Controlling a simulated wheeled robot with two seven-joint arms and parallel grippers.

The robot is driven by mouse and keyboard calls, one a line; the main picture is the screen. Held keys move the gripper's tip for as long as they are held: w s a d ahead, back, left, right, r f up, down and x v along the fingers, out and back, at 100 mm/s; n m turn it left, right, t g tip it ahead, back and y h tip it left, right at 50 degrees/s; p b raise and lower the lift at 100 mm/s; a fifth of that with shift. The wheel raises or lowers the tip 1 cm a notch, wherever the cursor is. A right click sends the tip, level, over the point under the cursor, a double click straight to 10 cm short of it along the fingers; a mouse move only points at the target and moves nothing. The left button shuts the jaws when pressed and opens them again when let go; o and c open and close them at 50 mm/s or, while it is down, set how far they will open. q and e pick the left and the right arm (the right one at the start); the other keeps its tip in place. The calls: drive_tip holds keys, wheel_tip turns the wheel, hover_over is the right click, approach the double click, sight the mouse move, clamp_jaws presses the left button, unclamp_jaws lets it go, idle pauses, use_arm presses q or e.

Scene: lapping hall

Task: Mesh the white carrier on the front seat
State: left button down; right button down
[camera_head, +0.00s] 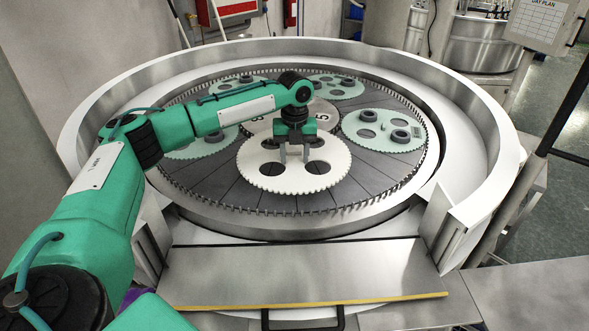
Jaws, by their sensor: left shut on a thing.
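The white carrier (258,181) is a toothed disc with several round holes. It lies at the front of the round lapping plate (228,196), between the centre gear (325,112) and the toothed outer ring (300,212). My left gripper (294,158) is over the carrier's middle, pointing down, with its fingers shut on the carrier. The carrier looks level; I cannot tell whether its teeth sit in mesh or just above the plate. The front seat itself is hidden under the carrier. My right gripper is not in view.
Pale green carriers with dark rings lie on the plate at the right (362,134), at the back and at the left. A raised metal rim (462,92) surrounds the plate, open at the front. A bare metal shelf (300,272) with a yellow edge is in front.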

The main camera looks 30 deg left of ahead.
use_arm(q)
wheel_tip(320, 180, down, 3)
drive_tip(key=shift+r+p, duration=0.2)
drive_tip(key=shift+p, duration=0.1)
wheel_tip(320, 180, down, 4)
drive_tip(key=shift+r+p, duration=0.1)
drive_tip(key=shift+p, duration=0.65)
drive_tip(key=shift+w+f, duration=0.1)
drive_tip(key=shift+f, duration=0.2)
drive_tip(key=shift+d, duration=0.1)
drive_tip(key=c, duration=0.7)
unclamp_jaws()
drive_tip(key=shift+f, duration=0.1)
